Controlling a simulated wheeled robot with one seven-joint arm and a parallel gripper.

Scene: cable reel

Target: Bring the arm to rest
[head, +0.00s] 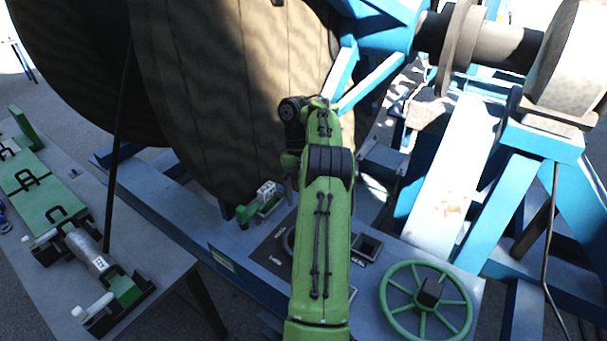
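My green arm reaches up from the bottom middle of the head view and bends at its dark far joint. The wrist hangs down on the left of the arm, in front of the large brown cable reel (215,90). My gripper (289,190) seems to be the small dark end below the wrist, above the blue-grey deck. It is partly hidden by the arm and too small to tell open from shut. I see nothing clearly held in it.
A small green-and-white device (262,198) stands on the deck close to the wrist. A green handwheel (426,302) is at lower right. A blue frame (499,215) stands at right. At left, a grey bench (150,243) carries green cases (45,187) and a silver cylinder (85,247).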

